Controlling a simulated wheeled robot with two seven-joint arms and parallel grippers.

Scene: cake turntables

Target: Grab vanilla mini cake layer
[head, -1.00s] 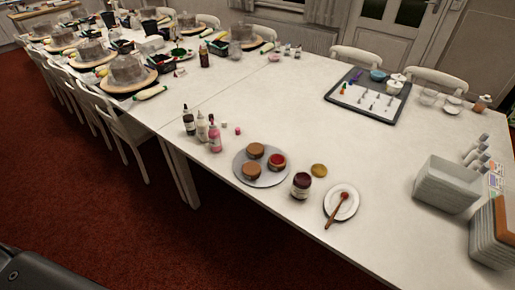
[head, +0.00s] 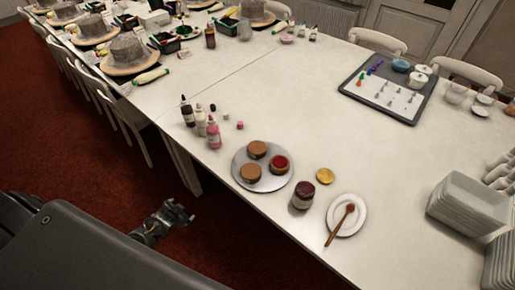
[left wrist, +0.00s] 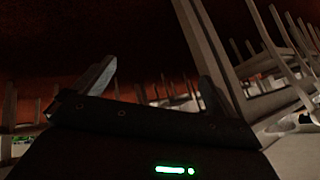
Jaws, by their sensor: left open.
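Small round cake layers stand on a round grey plate (head: 263,184) near the table's front edge in the head view. Two are plain tan-brown, one at the back (head: 257,149) and one at the front (head: 251,172). The third (head: 279,164) has a red top. I cannot tell for sure which is vanilla. My left gripper (head: 184,213) is open and empty, left of the plate and off the table's front edge. The left wrist view shows its two spread fingers (left wrist: 155,80) with nothing between them. My right gripper is not in view.
A dark red jar (head: 303,195), a yellow lid (head: 325,176) and a white saucer (head: 335,225) with a red-tipped spoon (head: 341,224) are right of the plate. Several bottles (head: 213,133) stand behind left. The table edge (head: 225,195) lies between my left gripper and the plate.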

